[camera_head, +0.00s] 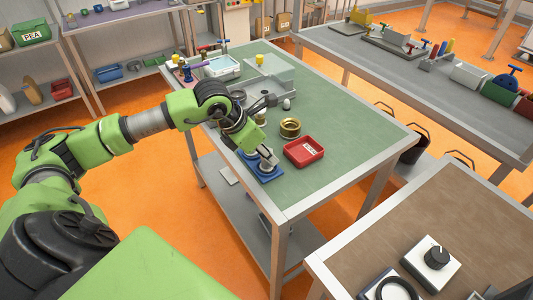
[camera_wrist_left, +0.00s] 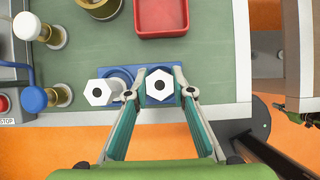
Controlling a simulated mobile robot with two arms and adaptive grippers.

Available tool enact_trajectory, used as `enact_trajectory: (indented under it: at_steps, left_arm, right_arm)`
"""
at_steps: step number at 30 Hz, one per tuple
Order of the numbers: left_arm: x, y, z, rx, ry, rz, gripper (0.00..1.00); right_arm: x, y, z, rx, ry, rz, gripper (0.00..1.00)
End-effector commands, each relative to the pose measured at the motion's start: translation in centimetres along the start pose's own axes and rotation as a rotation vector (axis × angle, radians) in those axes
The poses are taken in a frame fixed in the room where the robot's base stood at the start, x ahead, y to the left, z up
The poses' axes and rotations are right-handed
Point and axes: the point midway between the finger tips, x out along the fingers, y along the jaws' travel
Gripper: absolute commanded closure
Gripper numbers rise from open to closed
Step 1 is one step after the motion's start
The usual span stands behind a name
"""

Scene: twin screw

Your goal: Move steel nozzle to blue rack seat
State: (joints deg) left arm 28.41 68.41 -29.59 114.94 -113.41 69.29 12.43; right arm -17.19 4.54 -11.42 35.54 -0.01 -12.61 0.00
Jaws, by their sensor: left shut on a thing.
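The blue rack (camera_head: 270,177) lies at the near edge of the green-topped table. It also shows in the left wrist view (camera_wrist_left: 146,73), with a round seat at its left. My left gripper (camera_wrist_left: 160,93) has its fingers on both sides of a pale steel nozzle (camera_wrist_left: 159,84) with a hexagonal end and dark hole. This nozzle is over the right part of the rack; its lower end is hidden, so I cannot tell if it is seated. A second, similar nozzle (camera_wrist_left: 103,92) is by the left seat, just outside the left finger. My right gripper is not in view.
A red bin (camera_head: 303,152) stands close behind and right of the rack. A brass ring-shaped part (camera_head: 290,128) is behind it. A grey tray (camera_head: 270,75) and more small parts occupy the back of the table. The table's right side is clear.

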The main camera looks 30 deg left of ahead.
Motion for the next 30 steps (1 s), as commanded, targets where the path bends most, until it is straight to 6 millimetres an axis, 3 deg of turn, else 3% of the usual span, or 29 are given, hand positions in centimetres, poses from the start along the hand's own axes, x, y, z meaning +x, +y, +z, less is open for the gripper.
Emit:
enact_trajectory:
  at_steps: [24, 25, 26, 27, 30]
  left_arm:
    - [-0.06, 0.02, 0.07, 0.000, -0.002, 0.000, 1.00]
    - [-0.05, 0.03, 0.07, 0.000, -0.002, 0.000, 0.70]
    - [-0.05, 0.02, 0.06, 0.000, -0.002, 0.000, 0.62]
    - [-0.05, 0.02, 0.05, 0.000, -0.002, 0.000, 0.58]
    - [-0.03, 0.02, 0.04, 0.000, -0.001, 0.000, 0.58]
  right_arm:
    - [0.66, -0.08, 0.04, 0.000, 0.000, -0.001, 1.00]
    - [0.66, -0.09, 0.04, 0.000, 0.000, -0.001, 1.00]
    - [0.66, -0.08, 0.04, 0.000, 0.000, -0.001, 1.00]
    - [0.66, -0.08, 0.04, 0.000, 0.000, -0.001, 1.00]
    - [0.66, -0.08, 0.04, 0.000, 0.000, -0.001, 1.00]
